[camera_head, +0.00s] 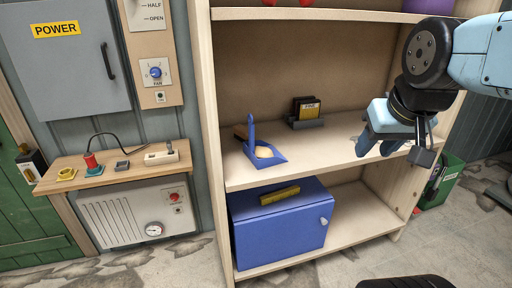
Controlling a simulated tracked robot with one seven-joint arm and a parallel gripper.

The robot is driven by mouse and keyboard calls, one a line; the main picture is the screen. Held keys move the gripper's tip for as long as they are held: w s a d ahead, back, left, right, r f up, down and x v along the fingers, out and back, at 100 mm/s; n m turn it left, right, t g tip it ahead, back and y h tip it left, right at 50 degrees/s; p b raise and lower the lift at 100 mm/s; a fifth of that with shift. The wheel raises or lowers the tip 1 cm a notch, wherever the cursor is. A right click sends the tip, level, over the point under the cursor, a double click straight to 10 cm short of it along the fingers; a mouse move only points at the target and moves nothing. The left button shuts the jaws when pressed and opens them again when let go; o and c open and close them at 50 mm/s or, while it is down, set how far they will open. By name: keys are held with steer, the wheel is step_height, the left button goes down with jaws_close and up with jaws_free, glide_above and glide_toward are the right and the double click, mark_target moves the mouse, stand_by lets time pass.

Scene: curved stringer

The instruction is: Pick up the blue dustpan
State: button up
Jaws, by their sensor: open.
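The blue dustpan (268,158) rests on the middle shelf of the wooden shelving unit, toward its left side. My gripper (372,150) is at the right, over or in front of the same shelf, well apart from the dustpan. It points downward with light blue fingers and holds nothing that I can see. The gap between its fingers is hard to make out at this size.
A dark card holder (307,112) with a yellow label stands behind the dustpan to the right. A green crate (441,183) stands at the right. The shelf between dustpan and gripper is clear.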

steer(key=shift+o, duration=0.2)
steer(key=shift+o, duration=0.4)
steer(key=w+a+f+t, duration=0.2)
steer(key=w+f+t, duration=0.1)
steer(key=w, duration=1.1)
steer(key=n+t+y, duration=0.5)
steer(key=t+y, duration=0.2)
steer(key=t, duration=0.1)
glide_toward(250, 136)
steer(key=x, duration=0.4)
steer(key=f+x, duration=0.1)
steer(key=x, duration=0.7)
steer(key=shift+w+d+f, duration=0.2)
steer(key=shift+w+d, duration=0.1)
steer(key=shift+w, duration=0.15)
jaws_close()
